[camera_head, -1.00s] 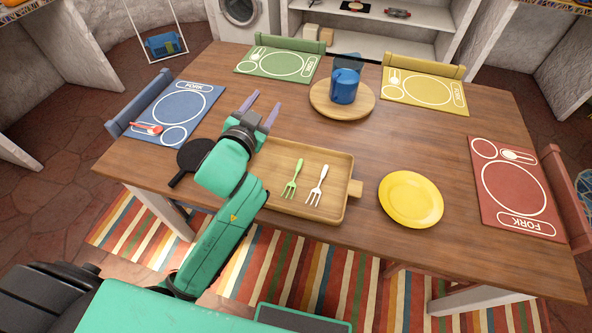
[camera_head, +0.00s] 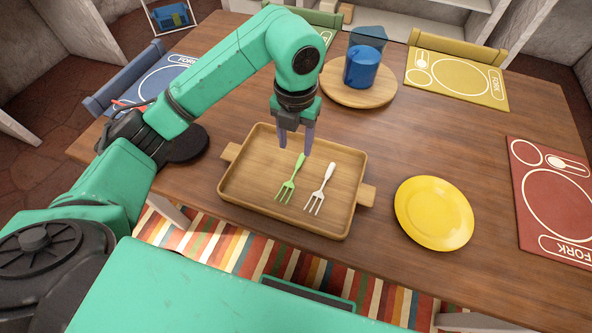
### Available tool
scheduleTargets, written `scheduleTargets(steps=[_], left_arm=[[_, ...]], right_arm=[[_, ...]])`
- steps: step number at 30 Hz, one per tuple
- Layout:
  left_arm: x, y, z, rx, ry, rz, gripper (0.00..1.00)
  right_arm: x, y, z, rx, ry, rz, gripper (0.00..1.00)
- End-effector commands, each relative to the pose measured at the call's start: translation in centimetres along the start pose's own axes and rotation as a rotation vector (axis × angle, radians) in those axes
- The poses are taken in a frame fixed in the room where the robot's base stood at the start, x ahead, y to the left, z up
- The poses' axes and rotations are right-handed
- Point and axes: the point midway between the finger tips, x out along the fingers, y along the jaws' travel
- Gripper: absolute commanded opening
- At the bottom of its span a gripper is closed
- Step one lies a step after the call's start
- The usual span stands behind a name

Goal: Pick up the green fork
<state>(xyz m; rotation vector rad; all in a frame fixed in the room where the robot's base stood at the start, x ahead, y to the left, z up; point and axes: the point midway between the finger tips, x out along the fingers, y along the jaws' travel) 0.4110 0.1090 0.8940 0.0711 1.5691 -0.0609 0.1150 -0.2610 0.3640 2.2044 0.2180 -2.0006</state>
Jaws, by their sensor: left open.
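The green fork (camera_head: 291,179) lies in the wooden tray (camera_head: 226,182), its tines toward the near side and its handle toward the far side. My left gripper (camera_head: 295,150) points down over the far part of the tray, near the end of the fork's handle. Its two purple-grey fingers are apart with nothing visible between them. I cannot tell how high the fingertips are above the fork. A white fork (camera_head: 320,188) lies just right of the green one in the same tray. My right gripper is out of view.
A yellow plate (camera_head: 433,213) sits right of the tray. A dark round pan (camera_head: 187,146) is to the left, partly behind my arm. Placemats lie along the table edges.

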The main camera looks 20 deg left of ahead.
Motion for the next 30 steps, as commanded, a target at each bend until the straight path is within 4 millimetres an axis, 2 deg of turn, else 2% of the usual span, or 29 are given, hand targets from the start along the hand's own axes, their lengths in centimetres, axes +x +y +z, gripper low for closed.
scheduleTargets(steps=[1, 3, 11, 15, 18, 23, 26, 27, 28, 30], left_arm=[[1.5, -0.1, -0.2, 0.002, 0.007, -0.002, 0.55], [3.0, 0.0, -0.2, 0.001, 0.005, -0.001, 0.55], [6.8, 0.1, -0.3, 0.004, 0.004, -0.004, 0.55], [9.6, 0.2, -0.3, 0.004, 0.003, -0.005, 0.55], [10.4, 0.1, -0.2, 0.005, -0.001, -0.005, 0.55], [10.5, 0.1, -0.2, 0.006, -0.002, -0.005, 0.55], [10.5, 0.1, -0.2, 0.006, -0.002, -0.005, 0.21], [10.5, 0.1, -0.2, 0.006, -0.002, -0.005, 0.05], [10.5, 0.1, -0.2, 0.006, -0.002, -0.006, 0.0], [10.5, 0.1, -0.2, 0.006, -0.002, -0.006, 0.0]], right_arm=[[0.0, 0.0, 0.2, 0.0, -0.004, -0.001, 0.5], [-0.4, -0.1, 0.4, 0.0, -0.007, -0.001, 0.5], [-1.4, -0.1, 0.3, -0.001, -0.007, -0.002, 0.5], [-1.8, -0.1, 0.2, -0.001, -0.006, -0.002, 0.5], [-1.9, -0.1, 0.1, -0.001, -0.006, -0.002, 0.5], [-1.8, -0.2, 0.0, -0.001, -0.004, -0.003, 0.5], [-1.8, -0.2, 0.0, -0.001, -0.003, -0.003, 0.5], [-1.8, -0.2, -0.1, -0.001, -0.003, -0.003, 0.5], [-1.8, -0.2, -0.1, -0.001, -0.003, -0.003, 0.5], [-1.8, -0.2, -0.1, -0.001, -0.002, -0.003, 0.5]])
